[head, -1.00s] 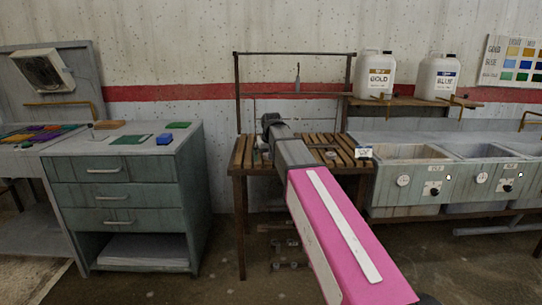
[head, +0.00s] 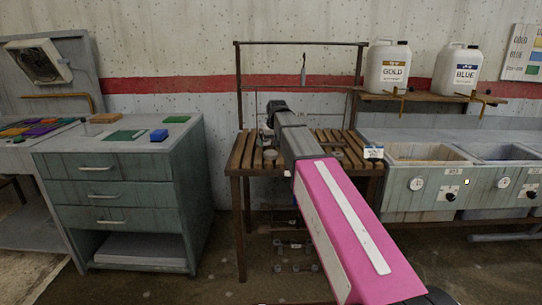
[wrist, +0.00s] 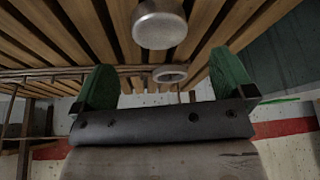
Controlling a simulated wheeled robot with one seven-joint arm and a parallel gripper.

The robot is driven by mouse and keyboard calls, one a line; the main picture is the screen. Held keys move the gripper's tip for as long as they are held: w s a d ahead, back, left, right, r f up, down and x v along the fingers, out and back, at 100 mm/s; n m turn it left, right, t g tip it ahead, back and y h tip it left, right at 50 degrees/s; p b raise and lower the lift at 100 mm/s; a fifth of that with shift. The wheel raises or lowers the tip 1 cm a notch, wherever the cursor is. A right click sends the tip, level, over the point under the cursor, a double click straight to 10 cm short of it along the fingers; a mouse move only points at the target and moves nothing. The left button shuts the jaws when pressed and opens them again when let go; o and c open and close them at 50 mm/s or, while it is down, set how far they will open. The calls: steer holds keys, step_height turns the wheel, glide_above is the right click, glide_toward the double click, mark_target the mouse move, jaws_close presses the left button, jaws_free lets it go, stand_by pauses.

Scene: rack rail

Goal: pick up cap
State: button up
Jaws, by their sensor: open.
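A grey round cap-like piece (wrist: 160,24) shows at the top of the wrist view, against the wooden slats. A small round piece (head: 270,155) stands on the slatted table (head: 243,150) in the head view; I cannot tell if it is the same one. A pale ring-shaped piece (wrist: 170,75) lies farther along the slats. My gripper (wrist: 164,66) has its two green fingers wide apart with nothing between them touching. The grey piece is outside the fingertips. In the head view my gripper (head: 275,108) is over the table, its fingers hard to make out.
A rusty frame (head: 238,85) with a hanging tool (head: 303,70) rises behind the table. A drawer cabinet (head: 120,190) stands at left.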

mark_target(271, 152)
steer(key=shift+x, duration=3.4)
steer(key=c, duration=1)
